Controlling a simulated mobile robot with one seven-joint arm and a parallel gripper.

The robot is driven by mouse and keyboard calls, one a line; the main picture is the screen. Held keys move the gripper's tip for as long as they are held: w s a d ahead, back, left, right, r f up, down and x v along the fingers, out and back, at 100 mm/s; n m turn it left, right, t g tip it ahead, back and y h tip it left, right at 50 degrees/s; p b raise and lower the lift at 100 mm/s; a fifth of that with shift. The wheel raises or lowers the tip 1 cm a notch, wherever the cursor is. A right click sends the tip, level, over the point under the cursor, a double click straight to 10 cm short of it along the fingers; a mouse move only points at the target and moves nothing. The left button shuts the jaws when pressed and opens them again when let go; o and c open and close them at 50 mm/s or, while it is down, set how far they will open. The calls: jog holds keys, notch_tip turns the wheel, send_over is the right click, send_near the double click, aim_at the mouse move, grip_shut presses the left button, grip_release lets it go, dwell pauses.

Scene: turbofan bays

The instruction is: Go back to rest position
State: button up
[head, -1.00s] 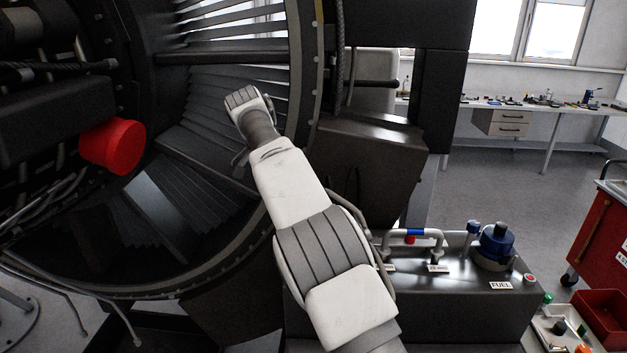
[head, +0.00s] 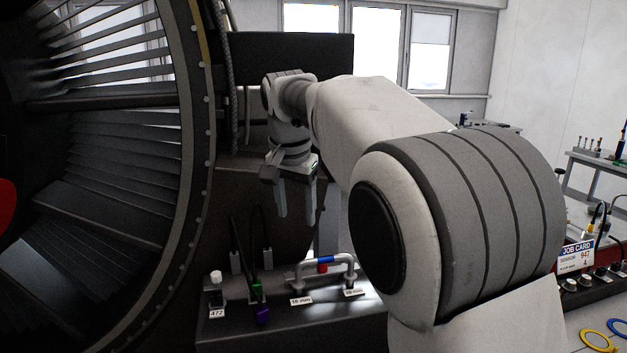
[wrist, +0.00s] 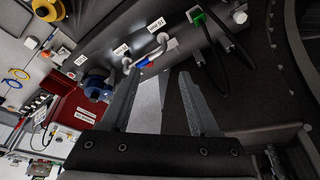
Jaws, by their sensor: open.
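My gripper (head: 297,198) points down in the head view, with its two fingers apart and nothing between them. It hangs in free air right of the turbofan's round casing (head: 198,120), above the dark panel box (head: 330,325). In the wrist view my gripper (wrist: 150,90) also shows open and empty, with the panel beyond the fingertips. My arm reaches across the head view from the lower right and hides part of the room behind it.
The panel carries a grey pipe handle with a blue and red middle (head: 325,262), a green and purple connector (head: 259,300) and a white-capped fitting (head: 216,282). A job card (head: 577,255) stands at right near blue and yellow rings (head: 597,340). A blue cap (wrist: 97,88) shows in the wrist view.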

jog(key=s+d+f+n+t+y+b, duration=0.1)
jog(key=s+d+f+n+b, duration=0.1)
jog(key=s+d, duration=1.2)
jog(key=s+d+f+n+b, duration=0.1)
jog(key=s+f, duration=0.4)
jog(key=s, duration=0.2)
jog(key=s+d+f+n+t+b, duration=0.1)
jog(key=s+d+f+n, duration=0.1)
jog(key=s+f, duration=0.4)
jog(key=shift+s+d+h, duration=0.15)
jog(key=shift+s+h, duration=0.15)
jog(key=shift+s, duration=0.9)
